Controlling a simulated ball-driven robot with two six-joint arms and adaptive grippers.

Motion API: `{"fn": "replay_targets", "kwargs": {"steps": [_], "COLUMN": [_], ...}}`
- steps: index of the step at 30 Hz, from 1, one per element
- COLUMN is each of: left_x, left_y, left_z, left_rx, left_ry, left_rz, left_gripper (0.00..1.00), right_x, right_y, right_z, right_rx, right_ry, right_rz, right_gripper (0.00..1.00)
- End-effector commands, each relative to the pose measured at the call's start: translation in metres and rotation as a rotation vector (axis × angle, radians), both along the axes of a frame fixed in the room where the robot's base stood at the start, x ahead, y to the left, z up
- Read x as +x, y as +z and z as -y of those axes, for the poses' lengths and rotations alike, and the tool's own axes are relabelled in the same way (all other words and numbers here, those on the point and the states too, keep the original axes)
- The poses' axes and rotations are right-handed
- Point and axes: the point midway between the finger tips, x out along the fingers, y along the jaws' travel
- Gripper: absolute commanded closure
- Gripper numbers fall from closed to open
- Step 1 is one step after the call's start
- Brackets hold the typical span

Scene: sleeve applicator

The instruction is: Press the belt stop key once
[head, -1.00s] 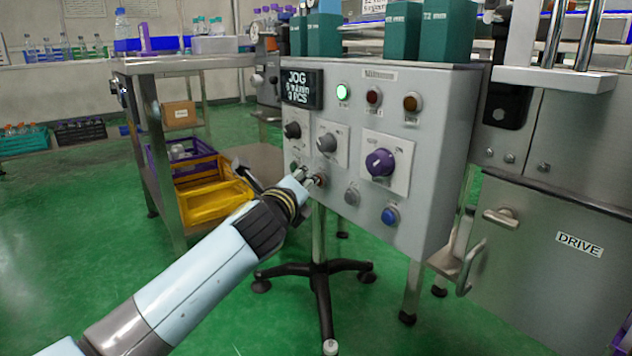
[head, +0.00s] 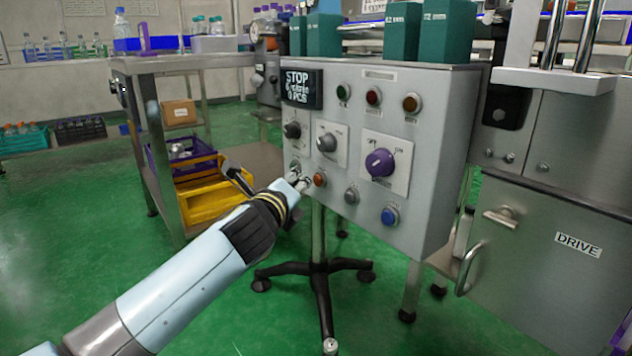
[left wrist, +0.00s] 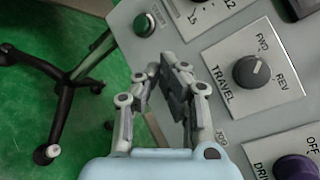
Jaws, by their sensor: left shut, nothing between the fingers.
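The grey control box (head: 340,200) carries a row of keys under its knobs. The small orange-red key (head: 319,180), which looks like the stop key, is uncovered in the head view; I cannot read its label. In the left wrist view the red key is not visible. My left gripper (head: 301,182) is shut and empty, just left of the red key and close to the panel; it also shows in the left wrist view (left wrist: 170,75). A green key (left wrist: 144,24) shows beyond its fingers there. The display (head: 302,89) reads STOP. My right gripper is not in view.
The travel knob (head: 327,142), the purple knob (head: 380,162), a grey key (head: 351,196) and a blue key (head: 390,216) are on the same panel. The green lamp (head: 343,92) is dark. A steel table (head: 190,64) stands behind at left.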

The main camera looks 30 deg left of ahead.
Motion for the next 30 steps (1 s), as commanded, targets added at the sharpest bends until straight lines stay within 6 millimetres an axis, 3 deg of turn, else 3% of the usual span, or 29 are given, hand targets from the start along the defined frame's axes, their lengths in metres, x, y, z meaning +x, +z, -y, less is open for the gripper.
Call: {"fn": "replay_targets", "kwargs": {"steps": [15, 30], "left_x": [-0.042, -0.046], "left_y": [-0.001, 0.0], "left_z": [-0.017, -0.019], "left_rx": [0.002, 0.0], "left_ry": [0.0, 0.0], "left_rz": [-0.002, 0.0], "left_gripper": [1.0, 1.0], "right_x": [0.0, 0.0], "right_y": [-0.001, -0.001], "right_z": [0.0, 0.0], "right_rx": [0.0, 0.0], "right_ry": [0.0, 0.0], "right_rz": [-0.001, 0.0], "right_gripper": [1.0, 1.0]}}
